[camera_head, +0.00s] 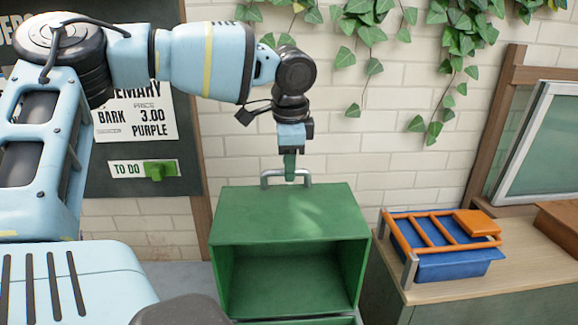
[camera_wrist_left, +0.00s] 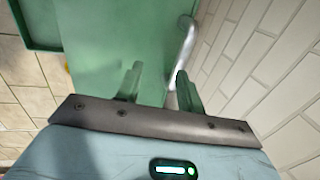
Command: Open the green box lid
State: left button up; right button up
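The green box (camera_head: 290,215) stands in the middle of the head view. Its front is open onto a green, empty-looking inside. A grey metal handle (camera_head: 271,177) stands at the far edge of its top panel. My left gripper (camera_head: 290,178) points down at this handle. In the left wrist view the two green fingers of my left gripper (camera_wrist_left: 158,72) are apart, with the green panel beyond them. The handle (camera_wrist_left: 186,45) runs close to the right finger, which hides part of it. I cannot tell whether they touch. My right gripper is not in view.
A blue tray (camera_head: 455,264) with an orange rack (camera_head: 420,230) sits on the counter (camera_head: 480,289) at right. A white brick wall (camera_head: 420,165) with hanging ivy (camera_head: 375,35) is close behind the box. A dark sign board (camera_head: 110,180) stands at left.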

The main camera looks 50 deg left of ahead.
pick_arm(q)
notch_tip(320, 180, up, 6)
jog(key=d, duration=0.1)
jog(key=shift+s+r, duration=0.25)
jog(key=shift+s, duration=0.2)
dwell(0.3)
